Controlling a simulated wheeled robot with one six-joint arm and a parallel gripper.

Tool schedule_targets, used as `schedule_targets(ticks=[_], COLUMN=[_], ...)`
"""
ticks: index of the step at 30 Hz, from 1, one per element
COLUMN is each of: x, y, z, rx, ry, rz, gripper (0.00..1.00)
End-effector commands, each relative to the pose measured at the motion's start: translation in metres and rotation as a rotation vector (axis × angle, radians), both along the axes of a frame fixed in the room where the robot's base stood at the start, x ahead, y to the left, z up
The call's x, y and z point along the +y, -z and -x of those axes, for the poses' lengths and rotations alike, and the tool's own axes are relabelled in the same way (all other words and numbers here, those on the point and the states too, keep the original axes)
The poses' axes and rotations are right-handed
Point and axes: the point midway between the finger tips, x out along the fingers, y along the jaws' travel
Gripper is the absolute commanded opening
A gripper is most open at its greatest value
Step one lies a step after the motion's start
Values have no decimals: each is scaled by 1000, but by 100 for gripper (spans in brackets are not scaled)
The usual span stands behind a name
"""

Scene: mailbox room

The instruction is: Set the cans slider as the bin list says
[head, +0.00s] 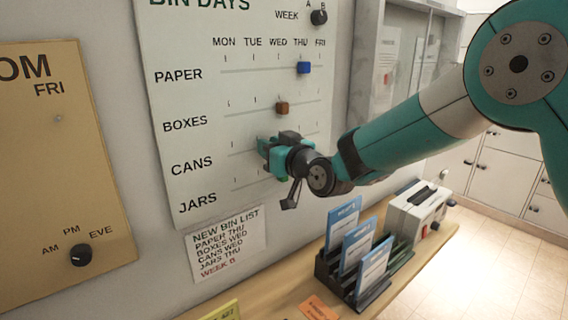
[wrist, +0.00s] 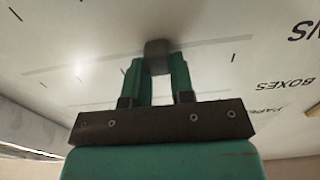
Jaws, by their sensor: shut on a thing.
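The bin days board (head: 190,120) hangs on the wall with rows for paper, boxes, cans and jars under MON to FRI. My gripper (head: 268,150) is at the cans row, around the TUE to WED part, and hides the exact day. In the wrist view, my gripper (wrist: 157,75) is shut on the grey cans slider (wrist: 157,52), which sits on its track. The new bin list (head: 228,243) below reads PAPER THU, BOXES WED, CANS WED, JARS THU, WEEK B.
The blue paper slider (head: 303,67) is under THU and the brown boxes slider (head: 282,108) near WED. The week knob (head: 319,17) is above. A shelf holds a rack (head: 340,278) of blue-topped cards and a white device (head: 418,215). A tan board (head: 60,170) hangs left.

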Motion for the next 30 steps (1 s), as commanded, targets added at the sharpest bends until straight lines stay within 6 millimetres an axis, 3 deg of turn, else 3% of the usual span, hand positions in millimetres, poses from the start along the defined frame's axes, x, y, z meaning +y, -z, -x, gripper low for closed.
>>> schedule_targets(ticks=[9,21,22,24,30], x=[-17,-22,-22,-22,-22], y=[3,-1,-1,-1,-1], z=[-24,-28,-28,-28,-27], rx=[-1,-1,-1,-1,-1], ry=[-17,-18,-18,-18,-18], rz=[0,2,2,2,2], gripper=[0,0,30,46,49])
